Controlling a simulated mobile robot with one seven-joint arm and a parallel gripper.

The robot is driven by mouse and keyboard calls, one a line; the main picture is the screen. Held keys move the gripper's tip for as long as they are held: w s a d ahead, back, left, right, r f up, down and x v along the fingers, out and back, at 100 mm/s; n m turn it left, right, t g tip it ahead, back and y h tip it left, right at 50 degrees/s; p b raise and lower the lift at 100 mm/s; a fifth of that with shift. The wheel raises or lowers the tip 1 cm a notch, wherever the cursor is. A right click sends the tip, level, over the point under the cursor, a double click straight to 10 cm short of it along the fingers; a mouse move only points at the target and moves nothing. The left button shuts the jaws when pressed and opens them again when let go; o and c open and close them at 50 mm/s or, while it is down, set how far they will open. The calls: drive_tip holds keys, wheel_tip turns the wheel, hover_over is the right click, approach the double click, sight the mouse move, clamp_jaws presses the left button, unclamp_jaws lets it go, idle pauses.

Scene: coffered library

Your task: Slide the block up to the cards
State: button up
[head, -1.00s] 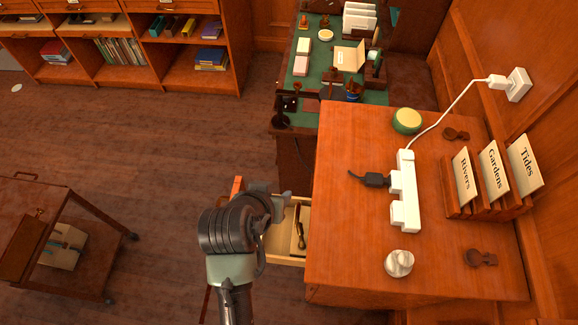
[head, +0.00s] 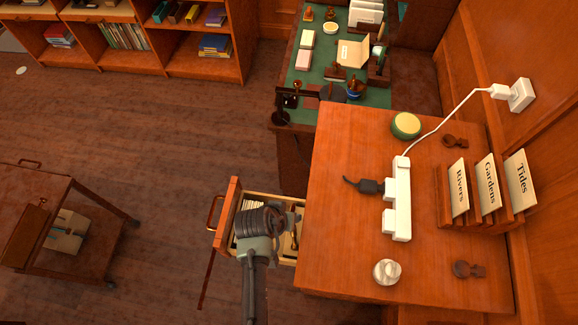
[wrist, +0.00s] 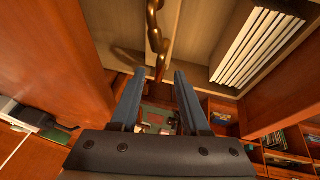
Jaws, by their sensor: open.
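An open wooden drawer (head: 226,214) sticks out from the left side of the wooden cabinet. A row of white cards (head: 250,200) stands at its left end in the head view; the cards (wrist: 252,46) also show at the upper right in the wrist view. My gripper (wrist: 159,73) is open and empty, with its two fingers apart over the drawer. In the head view my arm covers the drawer's middle. A dark brown twisted piece (wrist: 155,38) lies in the drawer beyond the fingertips. I cannot make out a separate block for sure.
The cabinet top (head: 340,200) beside the drawer carries a white power strip (head: 401,200), a black plug, a white knob-like item (head: 387,271) and a rack of labelled cards (head: 480,195). A trolley (head: 70,225) stands to the left. Open floor lies between them.

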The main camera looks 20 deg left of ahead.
drive_tip(key=shift+x, duration=0.9)
clamp_jaws()
idle(0.9)
